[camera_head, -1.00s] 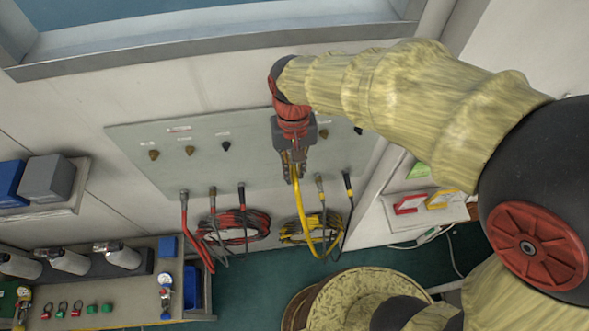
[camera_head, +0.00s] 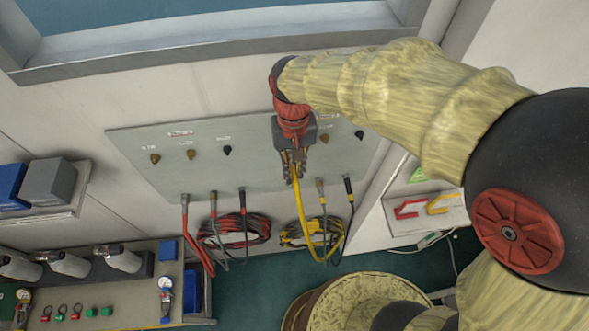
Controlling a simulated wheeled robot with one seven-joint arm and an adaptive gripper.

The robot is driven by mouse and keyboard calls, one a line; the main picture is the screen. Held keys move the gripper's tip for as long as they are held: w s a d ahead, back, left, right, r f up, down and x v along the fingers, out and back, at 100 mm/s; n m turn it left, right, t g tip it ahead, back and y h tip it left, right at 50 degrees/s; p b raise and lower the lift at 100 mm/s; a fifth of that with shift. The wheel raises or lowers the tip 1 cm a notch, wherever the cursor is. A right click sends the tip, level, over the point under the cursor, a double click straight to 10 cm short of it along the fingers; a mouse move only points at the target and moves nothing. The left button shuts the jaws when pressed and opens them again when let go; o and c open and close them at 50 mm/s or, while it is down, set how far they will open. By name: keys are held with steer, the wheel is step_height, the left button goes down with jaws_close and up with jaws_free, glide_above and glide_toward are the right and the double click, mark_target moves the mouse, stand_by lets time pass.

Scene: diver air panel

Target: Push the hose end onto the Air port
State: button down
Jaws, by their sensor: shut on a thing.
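A grey-green air panel (camera_head: 180,178) is fixed to the wall, with several small brass and black ports and small labels too small to read. My gripper (camera_head: 295,180) is in front of the right half of the panel, pointing down, shut on the yellow hose (camera_head: 299,205). The hose end is between the fingers and hidden by them. The hose hangs down from the fingers to a yellow coil. A brass port (camera_head: 325,139) and a black port (camera_head: 360,134) show right of my gripper. Whatever lies on the panel directly behind my gripper is hidden.
A red hose (camera_head: 186,222) and coil hang at left. Other hose ends (camera_head: 348,185) stand along the panel's lower edge. A workbench (camera_head: 110,300) with gauges and cylinders is at lower left. A round stool (camera_head: 365,300) stands below. A shelf (camera_head: 425,208) is at right.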

steer(key=shift+w+a+r, duration=0.15)
steer(key=shift+w+a, duration=0.05)
steer(key=shift+w, duration=0.5)
stand_by(0.8)
steer(key=c, duration=2)
jaws_free()
steer(key=shift+w, duration=0.15)
steer(key=shift+o, duration=1.3)
step_height(320, 180, up, 12)
steer(key=w, duration=0.1)
steer(key=shift+w+a, duration=0.1)
steer(key=shift+a, duration=0.05)
